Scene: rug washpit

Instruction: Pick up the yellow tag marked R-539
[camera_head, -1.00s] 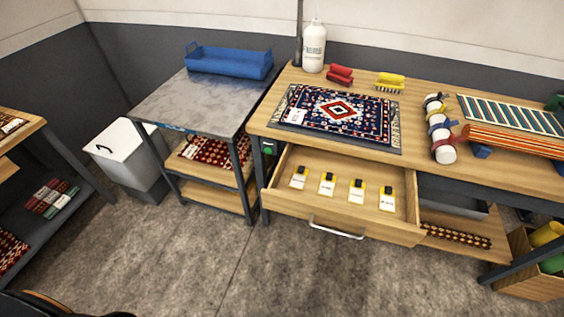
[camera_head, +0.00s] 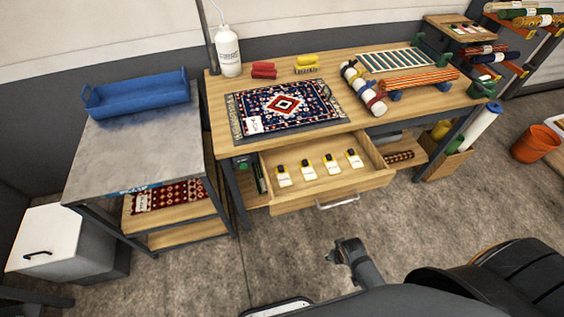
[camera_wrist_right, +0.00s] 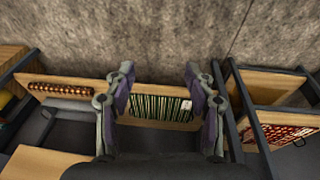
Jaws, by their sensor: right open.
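Several yellow tags with black tops and white labels lie in a row in the open wooden drawer (camera_head: 345,190) in the head view. They are the leftmost tag (camera_head: 283,178), the second (camera_head: 307,171), the third (camera_head: 331,165) and the rightmost (camera_head: 354,159). Their print is too small to read, so I cannot tell which is R-539. My right gripper (camera_wrist_right: 158,76) is open and empty in the right wrist view, with no tag in sight there. Part of my arm shows below the drawer in the head view, apart from the tags. My left gripper is not in view.
The bench top holds a patterned rug (camera_head: 283,104), a white bottle (camera_head: 228,52), brushes and rolled rugs. A metal-topped table (camera_head: 135,150) with a blue tray (camera_head: 137,96) stands left. The drawer handle (camera_head: 338,201) sticks out in front. A striped green rug (camera_wrist_right: 150,107) shows in the wrist view.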

